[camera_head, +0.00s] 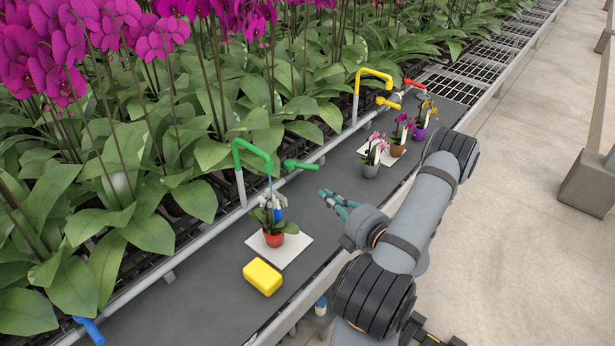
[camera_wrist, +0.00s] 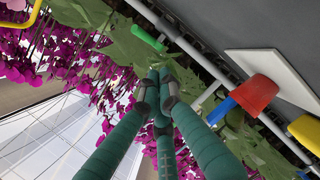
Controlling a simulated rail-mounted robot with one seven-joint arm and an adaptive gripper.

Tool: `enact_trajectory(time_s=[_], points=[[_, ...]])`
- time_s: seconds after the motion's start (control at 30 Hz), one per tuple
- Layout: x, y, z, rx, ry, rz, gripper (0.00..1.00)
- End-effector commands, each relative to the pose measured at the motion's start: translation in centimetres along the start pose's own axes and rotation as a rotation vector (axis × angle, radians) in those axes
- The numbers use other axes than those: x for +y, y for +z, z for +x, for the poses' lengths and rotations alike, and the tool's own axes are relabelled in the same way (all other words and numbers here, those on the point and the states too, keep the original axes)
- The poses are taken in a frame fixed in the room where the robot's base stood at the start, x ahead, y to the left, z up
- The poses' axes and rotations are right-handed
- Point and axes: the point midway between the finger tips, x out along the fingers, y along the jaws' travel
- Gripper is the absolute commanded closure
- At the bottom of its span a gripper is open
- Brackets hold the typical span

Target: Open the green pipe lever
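The green pipe lever (camera_head: 300,165) sticks out to the right beside the bent green pipe (camera_head: 252,147), at the rear edge of the dark bench. It also shows in the wrist view (camera_wrist: 148,39), up and slightly left of the fingertips. My gripper (camera_head: 324,193) has teal fingers and hovers above the bench, in front of and a little right of the lever, apart from it. In the wrist view its fingertips (camera_wrist: 160,86) come together with nothing seen between them, and it looks shut and empty.
A red pot (camera_head: 273,239) with a plant stands on a white tile (camera_head: 293,250) below the green pipe. A yellow block (camera_head: 262,277) lies in front. A yellow pipe (camera_head: 374,72), a red lever (camera_head: 415,83) and potted orchids (camera_head: 370,169) stand farther right. Dense orchids fill the back.

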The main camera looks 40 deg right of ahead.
Motion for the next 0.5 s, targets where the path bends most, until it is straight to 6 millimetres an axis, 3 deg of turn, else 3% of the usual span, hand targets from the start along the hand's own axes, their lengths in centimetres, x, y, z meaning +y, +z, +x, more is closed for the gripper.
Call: enact_trajectory(time_s=[0.5], points=[[0.3, 0.1, 9.8, 0.003, 0.006, -0.007, 1.00]])
